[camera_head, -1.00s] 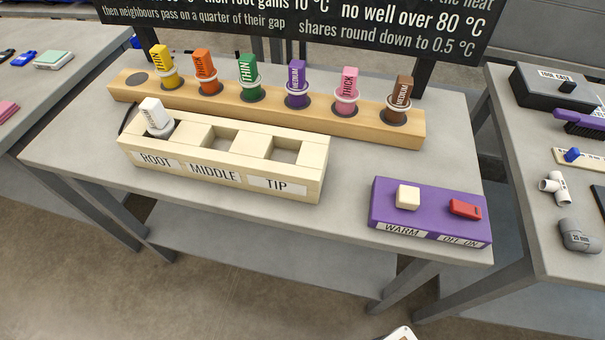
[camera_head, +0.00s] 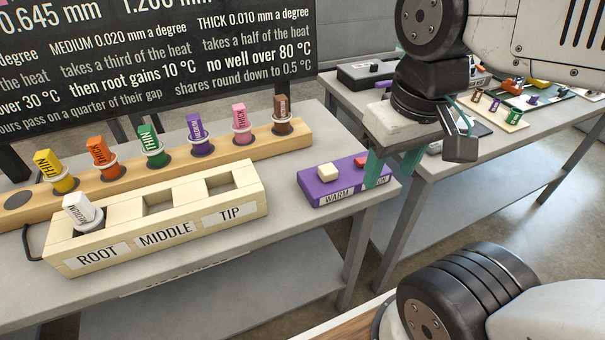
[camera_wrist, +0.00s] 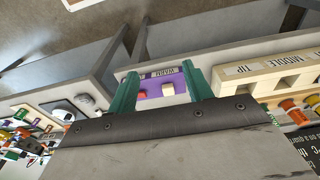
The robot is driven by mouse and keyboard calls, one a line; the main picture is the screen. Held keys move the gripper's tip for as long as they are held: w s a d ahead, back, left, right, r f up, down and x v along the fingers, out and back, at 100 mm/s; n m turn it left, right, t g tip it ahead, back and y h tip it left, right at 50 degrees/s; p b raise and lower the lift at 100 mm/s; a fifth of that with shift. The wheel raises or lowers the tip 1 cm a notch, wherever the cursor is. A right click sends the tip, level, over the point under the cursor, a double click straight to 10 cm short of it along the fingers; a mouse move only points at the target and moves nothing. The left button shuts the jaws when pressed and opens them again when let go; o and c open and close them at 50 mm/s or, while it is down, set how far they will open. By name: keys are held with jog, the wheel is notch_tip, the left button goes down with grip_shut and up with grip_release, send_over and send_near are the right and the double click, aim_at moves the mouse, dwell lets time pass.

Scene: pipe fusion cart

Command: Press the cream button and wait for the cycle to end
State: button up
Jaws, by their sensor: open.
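The cream button (camera_head: 327,171) stands raised on the purple box (camera_head: 318,188), above the WARM label, at the right end of the near table. It also shows in the wrist view (camera_wrist: 168,89), beside a red switch (camera_wrist: 141,93). My gripper (camera_head: 391,172) has green fingers spread apart with nothing between them. In the head view it is at the right end of the box, and a finger partly hides the red switch (camera_head: 361,161). In the wrist view the box shows between the fingers, beyond the tips (camera_wrist: 161,72). I see no contact with the button.
Left of the box, a cream block (camera_head: 262,205) has ROOT, MIDDLE and TIP slots; a white MEDIUM plug (camera_head: 83,210) sits in ROOT, the others are empty. Behind it, a wooden rack (camera_head: 262,141) holds several coloured plugs. A dark sign stands behind.

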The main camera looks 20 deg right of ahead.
jog(key=shift+a, duration=0.1)
grip_shut()
dwell(1.8)
